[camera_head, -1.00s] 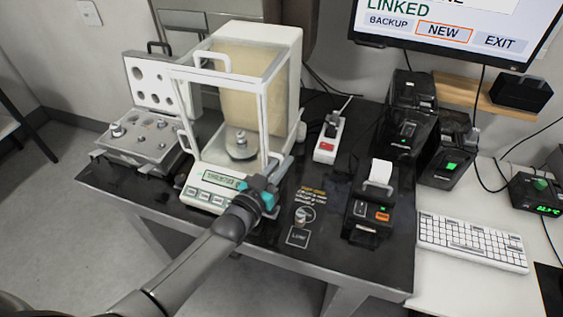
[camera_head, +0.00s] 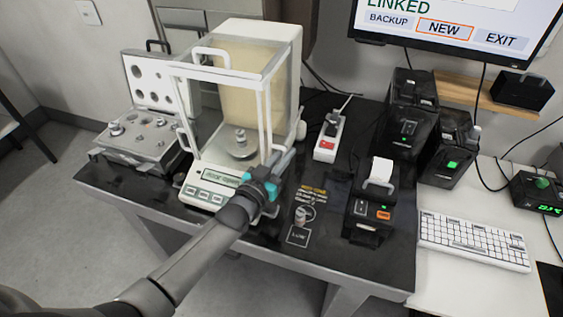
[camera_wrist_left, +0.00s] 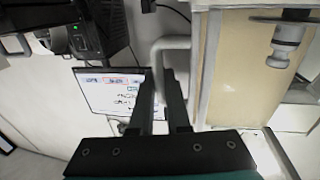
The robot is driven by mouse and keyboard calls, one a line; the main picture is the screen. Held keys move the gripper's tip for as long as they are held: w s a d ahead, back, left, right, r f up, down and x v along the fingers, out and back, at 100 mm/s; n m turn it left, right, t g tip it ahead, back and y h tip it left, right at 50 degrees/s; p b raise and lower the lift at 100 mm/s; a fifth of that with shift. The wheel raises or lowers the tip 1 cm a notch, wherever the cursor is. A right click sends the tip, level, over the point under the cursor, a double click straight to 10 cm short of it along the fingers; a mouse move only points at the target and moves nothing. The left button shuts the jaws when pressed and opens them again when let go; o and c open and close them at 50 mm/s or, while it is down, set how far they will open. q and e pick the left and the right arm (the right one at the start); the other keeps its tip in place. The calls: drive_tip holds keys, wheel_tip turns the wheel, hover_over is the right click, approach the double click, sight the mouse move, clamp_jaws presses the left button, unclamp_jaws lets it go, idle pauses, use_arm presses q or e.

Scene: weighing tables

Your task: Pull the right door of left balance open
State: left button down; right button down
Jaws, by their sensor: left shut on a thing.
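The left balance (camera_head: 287,32) is a white draft-shield box with clear panes, on the dark table. A small metal weight (camera_head: 240,139) stands on its pan inside; it also shows in the wrist view (camera_wrist_left: 287,42). My left gripper (camera_head: 281,163) is at the balance's lower front right corner, beside the right door. In the wrist view its two dark fingers (camera_wrist_left: 160,80) are shut on the pale looped handle (camera_wrist_left: 168,42) of that door. The right door's pale frame edge (camera_wrist_left: 210,65) runs beside the fingers. My right gripper is not visible.
A metal weight case (camera_head: 150,90) stands open left of the balance. A power strip (camera_head: 329,138) lies to its right, with a small printer (camera_head: 371,212) farther right. A marked spot with a small weight (camera_head: 301,214) is near the table's front edge.

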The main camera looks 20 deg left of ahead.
use_arm(q)
drive_tip(key=shift+x, duration=0.85)
drive_tip(key=shift+a, duration=0.15)
drive_tip(key=c, duration=1.2)
unclamp_jaws()
drive_tip(key=shift+o, duration=0.2)
drive_tip(key=p+v, duration=0.1)
drive_tip(key=v, duration=1.4)
drive_tip(key=shift+p, duration=0.35)
drive_tip(key=shift+s+a, duration=0.1)
